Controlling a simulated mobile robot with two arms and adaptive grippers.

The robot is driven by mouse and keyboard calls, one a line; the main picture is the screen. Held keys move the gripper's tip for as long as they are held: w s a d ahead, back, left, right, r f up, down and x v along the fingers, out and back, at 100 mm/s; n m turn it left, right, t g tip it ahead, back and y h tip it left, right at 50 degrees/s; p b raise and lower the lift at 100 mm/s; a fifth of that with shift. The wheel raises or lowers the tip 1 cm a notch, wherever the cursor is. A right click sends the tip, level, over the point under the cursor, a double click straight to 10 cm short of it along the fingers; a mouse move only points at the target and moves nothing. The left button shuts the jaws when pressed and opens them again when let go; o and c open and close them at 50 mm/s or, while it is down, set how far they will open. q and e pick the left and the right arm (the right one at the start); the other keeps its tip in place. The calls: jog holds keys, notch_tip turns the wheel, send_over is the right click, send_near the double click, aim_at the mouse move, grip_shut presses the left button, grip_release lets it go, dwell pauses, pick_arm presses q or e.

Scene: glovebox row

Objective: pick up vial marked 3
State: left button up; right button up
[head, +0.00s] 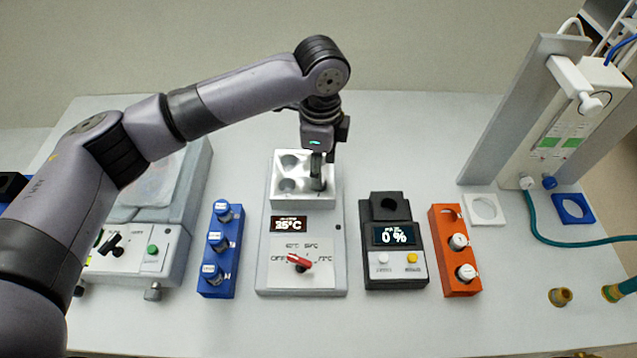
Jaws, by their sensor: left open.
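My left gripper (318,178) points down over the silver heating block (280,203), at its right-hand holes. It is open, and its fingers hide most of what is beneath them. I cannot tell whether a vial stands in the hole there. The blue rack (219,284) holds three vials with blue and white caps: a back one (223,211), a middle one (216,240) and a front one (211,272). The orange rack (459,288) holds two white-capped vials, one in the middle (458,242) and one in front (466,272). The vial numbers are too small to read.
The heater (325,270) reads 25°C and has a red knob. A black meter (396,265) reading 0 % stands to its right. A grey device (170,245) is at left. White (473,218) and blue (590,211) square holders and a teal hose (560,240) lie at right.

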pick_arm(q)
jog(key=shift+w+a+f+p, duration=0.1)
jog(key=shift+f+p, duration=0.15)
jog(key=shift+f, duration=0.7)
jog(key=shift+w+a+f+p, duration=0.1)
jog(key=shift+f+p, duration=0.1)
jog(key=shift+f, duration=0.75)
jog(key=shift+c, duration=0.6)
grip_shut()
jog(key=shift+r, duration=0.1)
